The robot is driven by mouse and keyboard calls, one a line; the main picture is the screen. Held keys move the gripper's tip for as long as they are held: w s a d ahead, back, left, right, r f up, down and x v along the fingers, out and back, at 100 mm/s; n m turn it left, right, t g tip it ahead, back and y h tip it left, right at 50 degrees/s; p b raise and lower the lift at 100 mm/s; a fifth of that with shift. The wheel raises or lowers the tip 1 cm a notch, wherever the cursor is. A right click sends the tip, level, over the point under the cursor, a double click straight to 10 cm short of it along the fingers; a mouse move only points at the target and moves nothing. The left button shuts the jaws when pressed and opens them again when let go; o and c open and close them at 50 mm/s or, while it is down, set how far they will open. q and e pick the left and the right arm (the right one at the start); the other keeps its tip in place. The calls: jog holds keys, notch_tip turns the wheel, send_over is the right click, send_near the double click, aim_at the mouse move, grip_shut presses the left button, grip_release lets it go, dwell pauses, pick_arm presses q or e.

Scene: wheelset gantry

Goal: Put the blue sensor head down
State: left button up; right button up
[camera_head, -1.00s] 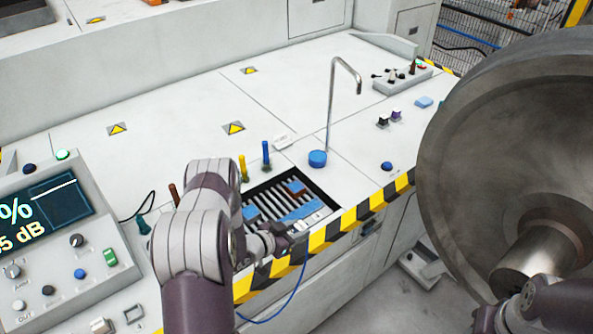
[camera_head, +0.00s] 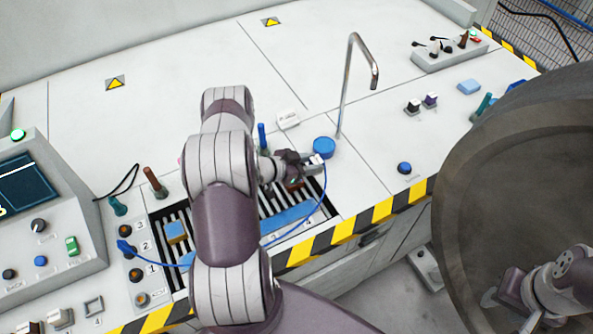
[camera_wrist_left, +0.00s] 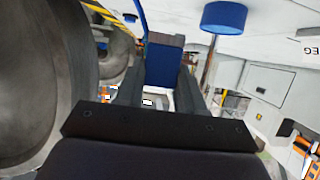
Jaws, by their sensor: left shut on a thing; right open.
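My left gripper (camera_head: 312,163) is shut on the blue sensor head and holds it above the far right part of the ribbed tray (camera_head: 271,198). In the left wrist view the sensor head (camera_wrist_left: 163,62) is a blue block with a dark top between the two fingers. In the head view it is small and mostly hidden by the fingers. A thin blue cable (camera_head: 318,205) hangs from it in a loop towards the left, passing behind my arm. My right gripper (camera_head: 500,295) is open at the lower right, in front of the large wheel; its fingertips are hard to make out.
A round blue cap (camera_head: 324,148) stands just beyond the left gripper, near a bent metal pipe (camera_head: 352,85). A blue bar (camera_head: 287,216) and a yellow-blue block (camera_head: 175,231) lie in the tray. The large grey wheel (camera_head: 500,170) fills the right.

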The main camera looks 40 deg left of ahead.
pick_arm(q)
jog(key=a+f+b, duration=0.1)
jog(key=s+a+f+b, duration=0.1)
jog(key=a, duration=0.1)
jog(key=a+f+b, duration=0.1)
jog(key=a, duration=0.1)
jog(key=shift+s+a+f, duration=0.15)
jog(key=shift+s+f, duration=0.15)
jog(key=shift+s, duration=0.05)
jog(key=shift+w+a+f+b, duration=0.2)
jog(key=shift+a+f+b, duration=0.15)
jog(key=shift+a, duration=0.25)
jog(key=shift+w+a+f+b, duration=0.2)
jog(key=shift+a+f+b, duration=0.15)
jog(key=shift+a, duration=0.25)
jog(key=shift+f+b, duration=0.3)
jog(key=shift+f, duration=0.05)
jog(key=f, duration=0.1)
jog(key=f+b, duration=0.1)
jog(key=b, duration=0.1)
jog(key=shift+s+d+f, duration=0.1)
jog(key=shift+s+f, duration=0.15)
jog(key=shift+f, duration=0.15)
jog(key=shift+w, duration=0.1)
jog(key=shift+f, duration=0.15)
jog(key=o, duration=1.1)
pick_arm(e)
notch_tip(320, 180, down, 9)
jog(key=shift+s+a, duration=0.15)
jog(key=shift+s, duration=0.15)
